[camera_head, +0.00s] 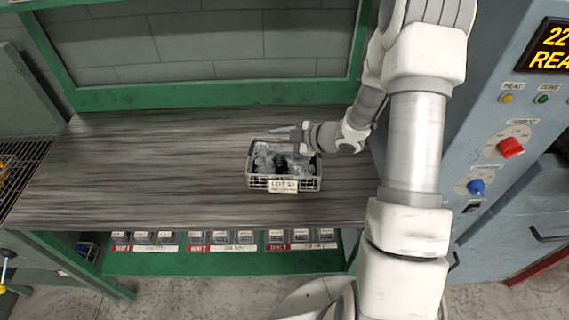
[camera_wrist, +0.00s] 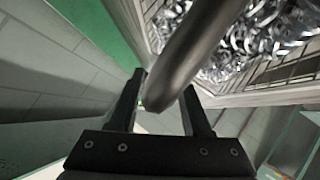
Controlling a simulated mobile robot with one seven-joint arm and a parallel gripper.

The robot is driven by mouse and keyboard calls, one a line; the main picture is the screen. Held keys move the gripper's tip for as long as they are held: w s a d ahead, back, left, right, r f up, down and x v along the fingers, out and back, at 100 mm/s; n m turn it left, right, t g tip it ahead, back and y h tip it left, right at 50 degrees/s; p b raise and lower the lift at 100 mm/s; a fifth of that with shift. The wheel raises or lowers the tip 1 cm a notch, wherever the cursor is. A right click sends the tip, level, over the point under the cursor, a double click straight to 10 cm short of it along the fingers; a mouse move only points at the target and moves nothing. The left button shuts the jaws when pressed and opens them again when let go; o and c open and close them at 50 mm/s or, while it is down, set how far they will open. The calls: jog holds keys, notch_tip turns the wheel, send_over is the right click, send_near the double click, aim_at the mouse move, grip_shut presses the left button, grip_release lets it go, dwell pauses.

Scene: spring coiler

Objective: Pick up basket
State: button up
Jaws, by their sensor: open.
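The basket (camera_head: 256,184) is a small wire basket on the wooden bench top, with a white label on its front. It holds grey metal pieces, which show in the wrist view as shiny curled metal (camera_wrist: 270,40) at the upper right. My gripper (camera_head: 285,134) is over the basket's back edge, reaching in from the right. In the wrist view its two fingers (camera_wrist: 160,100) stand apart. A dark rounded bar (camera_wrist: 200,45), seemingly the basket's handle, slants down to the gap between them. Whether it touches a finger I cannot tell.
The bench top (camera_head: 150,165) is clear left of the basket. A green-framed back panel (camera_head: 210,97) stands behind. A grey machine (camera_head: 480,130) with knobs and a display is at the right. Small labelled bins (camera_head: 220,238) sit on a green shelf below the front edge.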

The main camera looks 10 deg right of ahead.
grip_shut()
dwell(1.4)
